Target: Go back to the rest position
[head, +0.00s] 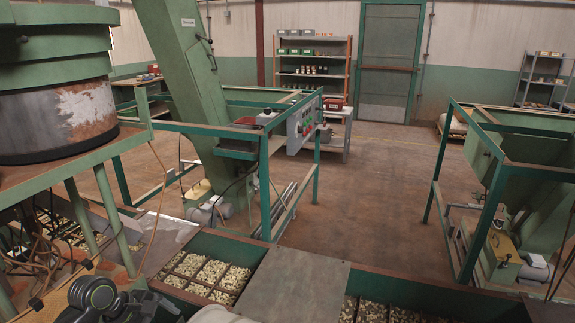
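A dark, jointed piece with greenish rings, which looks like part of my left arm, shows at the bottom left edge of the head view. No gripper fingers can be made out there. My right arm and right gripper do not show. Whether either gripper holds anything cannot be seen.
Divided bins of pale nuts (205,275) run along the bottom, with a flat grey plate (297,283) beside them. A round green-topped bowl (55,80) stands at the left. Green railings (265,190) enclose a conveyor (178,60). The brown floor (365,190) beyond is clear.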

